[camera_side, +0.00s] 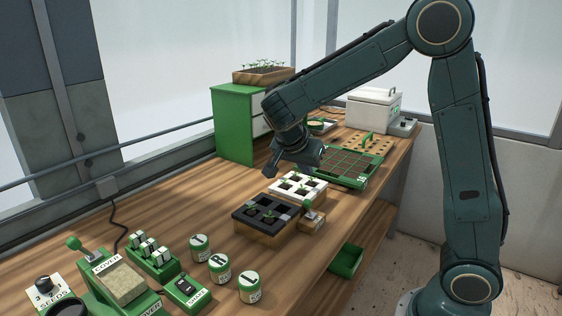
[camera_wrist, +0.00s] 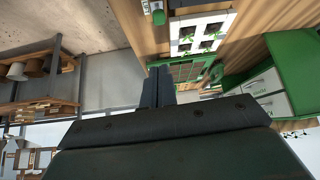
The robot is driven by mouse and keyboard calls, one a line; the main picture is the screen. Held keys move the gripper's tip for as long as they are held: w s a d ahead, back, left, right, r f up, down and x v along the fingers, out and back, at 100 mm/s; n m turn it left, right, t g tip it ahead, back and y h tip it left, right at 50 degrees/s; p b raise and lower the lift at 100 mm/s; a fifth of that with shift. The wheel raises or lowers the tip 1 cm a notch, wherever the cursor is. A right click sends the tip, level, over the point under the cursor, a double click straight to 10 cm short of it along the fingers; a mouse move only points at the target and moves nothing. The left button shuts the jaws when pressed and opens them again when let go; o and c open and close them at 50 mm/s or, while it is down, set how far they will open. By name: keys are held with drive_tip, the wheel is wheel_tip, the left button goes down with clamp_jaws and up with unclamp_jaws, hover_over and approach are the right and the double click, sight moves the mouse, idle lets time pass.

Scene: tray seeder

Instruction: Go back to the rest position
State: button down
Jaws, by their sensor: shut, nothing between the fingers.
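My gripper (camera_side: 272,165) hangs above the bench, just behind and left of the white seedling tray (camera_side: 311,195) in the side view. Its fingers are shut and hold nothing. In the wrist view the dark closed fingers (camera_wrist: 158,87) point up the picture, and the white tray (camera_wrist: 231,28) with green seedlings lies beyond them at the upper right. The black tray (camera_side: 240,214) with seedlings stands in front of the white one. The gripper appears apart from both trays.
A green cabinet (camera_side: 233,128) stands behind my gripper, with a wooden planter (camera_side: 262,76) on top. A green gridded tray (camera_side: 367,182) and a white cooler (camera_side: 374,111) are farther back. Labelled jars (camera_side: 219,277) and green devices (camera_side: 185,290) stand at the front. Bare bench lies left of the trays.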

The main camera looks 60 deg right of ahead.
drive_tip(key=s+a+r+n+t+y, duration=0.2)
drive_tip(key=s+a+r+n+y, duration=0.1)
drive_tip(key=s+a+n, duration=0.3)
drive_tip(key=s+a+r+n+t+y, duration=0.3)
drive_tip(key=s+a+n, duration=0.3)
drive_tip(key=s+n, duration=0.5)
drive_tip(key=shift+s+a+y, duration=0.15)
drive_tip(key=shift+s+y, duration=0.45)
drive_tip(key=shift+s, duration=0.8)
